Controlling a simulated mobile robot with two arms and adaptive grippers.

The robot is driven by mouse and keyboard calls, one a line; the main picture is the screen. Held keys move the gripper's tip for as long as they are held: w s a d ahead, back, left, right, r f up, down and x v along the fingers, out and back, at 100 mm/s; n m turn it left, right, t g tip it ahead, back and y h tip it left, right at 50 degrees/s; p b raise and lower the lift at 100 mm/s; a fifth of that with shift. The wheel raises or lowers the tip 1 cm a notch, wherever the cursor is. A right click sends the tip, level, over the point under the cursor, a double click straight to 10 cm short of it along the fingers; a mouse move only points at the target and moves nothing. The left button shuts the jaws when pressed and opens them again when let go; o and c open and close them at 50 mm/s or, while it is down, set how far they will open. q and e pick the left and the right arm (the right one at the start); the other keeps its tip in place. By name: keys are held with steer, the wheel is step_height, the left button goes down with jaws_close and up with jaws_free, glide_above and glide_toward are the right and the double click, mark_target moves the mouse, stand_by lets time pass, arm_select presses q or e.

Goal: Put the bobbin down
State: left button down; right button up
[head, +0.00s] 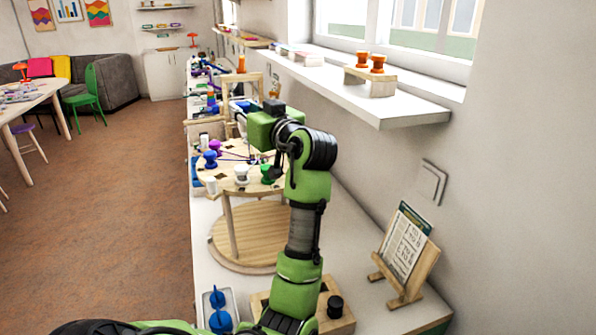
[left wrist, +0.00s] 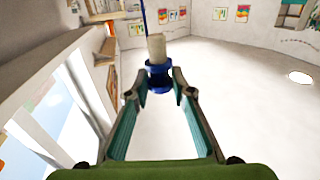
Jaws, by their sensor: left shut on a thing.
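My left gripper (left wrist: 160,88) is shut on a bobbin (left wrist: 158,76) with blue flanges and a cream upper part. The bobbin sits between the fingertips in the left wrist view, and a thin blue thread runs up from it. In the head view my left arm reaches over the round two-tier wooden stand (head: 250,236); its green gripper body (head: 262,130) is above the upper board, and the fingertips and held bobbin cannot be made out there. On the upper board are a blue-purple bobbin (head: 211,159), a white bobbin (head: 241,175) and a green bobbin (head: 267,173). My right gripper is not in view.
A tray with blue bobbins (head: 218,298) and a wooden block with a black knob (head: 335,307) are near the front. A card stand (head: 406,262) is at right. The window shelf (head: 400,108) bears orange bobbins (head: 377,63). Cluttered counter continues behind the stand.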

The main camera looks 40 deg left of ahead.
arm_select(q)
steer(key=w+d+f+p, duration=0.3)
steer(key=w+d+f, duration=0.4)
steer(key=w+f, duration=0.4)
steer(key=shift+w+d+f+p, duration=0.15)
steer(key=shift+d+f+p, duration=0.2)
steer(key=shift+f, duration=0.65)
steer(key=c, duration=1.8)
jaws_free()
steer(key=shift+o, duration=0.2)
steer(key=shift+r, duration=0.1)
